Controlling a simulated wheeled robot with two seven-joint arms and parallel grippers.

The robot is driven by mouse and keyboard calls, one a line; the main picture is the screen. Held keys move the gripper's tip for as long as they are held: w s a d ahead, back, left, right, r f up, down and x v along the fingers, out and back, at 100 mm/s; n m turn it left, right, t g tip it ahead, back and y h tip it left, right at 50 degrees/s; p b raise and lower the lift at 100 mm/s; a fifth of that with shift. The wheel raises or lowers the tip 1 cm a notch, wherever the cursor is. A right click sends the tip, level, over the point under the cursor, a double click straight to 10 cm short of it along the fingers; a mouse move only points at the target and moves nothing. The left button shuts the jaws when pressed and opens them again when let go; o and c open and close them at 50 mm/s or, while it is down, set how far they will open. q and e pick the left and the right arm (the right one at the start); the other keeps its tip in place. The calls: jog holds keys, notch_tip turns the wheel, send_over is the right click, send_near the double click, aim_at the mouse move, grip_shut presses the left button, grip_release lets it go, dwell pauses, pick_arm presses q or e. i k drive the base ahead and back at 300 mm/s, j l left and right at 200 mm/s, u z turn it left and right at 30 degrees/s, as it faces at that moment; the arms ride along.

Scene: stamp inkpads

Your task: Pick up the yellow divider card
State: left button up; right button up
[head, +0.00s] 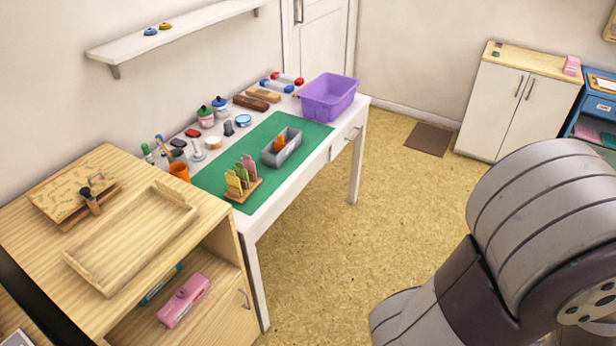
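A small wooden rack (246,194) stands on the green mat (212,177) on the white table. It holds several upright divider cards. A yellow card (233,184) is at its near left end, with a green card (242,174) and a pink card (249,163) behind it. The cards overlap, so their lower parts are partly hidden. Neither of my grippers is in view. Only links of my arm show at the lower right, well apart from the table.
A grey box (289,154) with an orange item stands behind the rack. A purple bin (329,98) is at the table's far end. An orange cup (179,172), bottles and stamps line the wall side. A wooden cabinet (70,252) adjoins the near end. The floor (385,190) right of the table is clear.

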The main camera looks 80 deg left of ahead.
aim_at(232, 181)
jog(key=k+l+u, duration=0.1)
jog(key=u, duration=3.2)
